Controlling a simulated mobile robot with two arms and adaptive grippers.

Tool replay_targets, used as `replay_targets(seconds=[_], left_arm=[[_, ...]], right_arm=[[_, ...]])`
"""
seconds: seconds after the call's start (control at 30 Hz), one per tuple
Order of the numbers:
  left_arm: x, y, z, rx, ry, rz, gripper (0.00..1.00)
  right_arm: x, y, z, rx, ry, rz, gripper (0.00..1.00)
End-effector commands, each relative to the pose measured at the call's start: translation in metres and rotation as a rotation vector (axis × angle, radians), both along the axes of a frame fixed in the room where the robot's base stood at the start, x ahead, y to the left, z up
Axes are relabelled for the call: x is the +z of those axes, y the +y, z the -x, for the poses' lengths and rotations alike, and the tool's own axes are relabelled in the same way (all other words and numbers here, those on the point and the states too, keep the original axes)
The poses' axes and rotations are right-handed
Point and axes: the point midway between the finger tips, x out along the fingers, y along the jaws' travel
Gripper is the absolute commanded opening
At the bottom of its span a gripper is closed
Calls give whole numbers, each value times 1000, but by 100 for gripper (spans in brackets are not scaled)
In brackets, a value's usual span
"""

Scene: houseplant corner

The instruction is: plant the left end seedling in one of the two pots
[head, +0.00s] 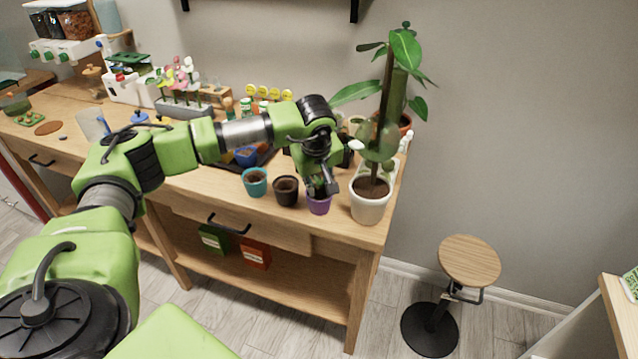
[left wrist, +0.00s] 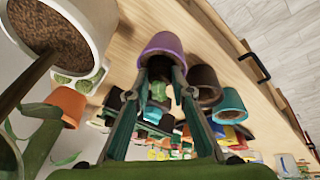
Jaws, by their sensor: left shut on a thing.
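My left gripper (head: 320,190) points down at the mouth of a small purple pot (head: 319,206) near the table's front edge. In the left wrist view its two fingers (left wrist: 160,85) reach the rim of the purple pot (left wrist: 161,47). They are shut on a small dark green seedling (left wrist: 158,92), mostly hidden between them. I cannot tell how deep its base sits in the pot. A dark brown pot (head: 286,190) and a teal pot (head: 255,181), both with soil, stand to the left. My right gripper is not in view.
A tall plant in a white pot (head: 370,207) stands close to the right of the purple pot. A dark tray (head: 268,157) with a blue pot lies behind my arm. A round stool (head: 469,260) stands on the floor at the right.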

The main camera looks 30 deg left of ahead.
Motion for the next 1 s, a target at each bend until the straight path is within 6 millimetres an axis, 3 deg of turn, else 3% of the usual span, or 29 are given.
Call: replay_targets(seconds=[0.4, 0.5, 0.77, 0.8, 0.83, 1.0], left_arm=[[-1, 0, 0, 0, 0, 0, 12], [-1, 0, 0, 0, 0, 0, 41], [-1, 0, 0, 0, 0, 0, 41], [-1, 0, 0, 0, 1, 0, 51], [-1, 0, 0, 0, 1, 0, 55], [-1, 0, 0, 0, 1, 0, 55]], right_arm=[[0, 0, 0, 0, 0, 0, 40], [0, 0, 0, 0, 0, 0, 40], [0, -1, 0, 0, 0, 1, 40], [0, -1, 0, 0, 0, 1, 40], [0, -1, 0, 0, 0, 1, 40], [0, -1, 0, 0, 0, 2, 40]])
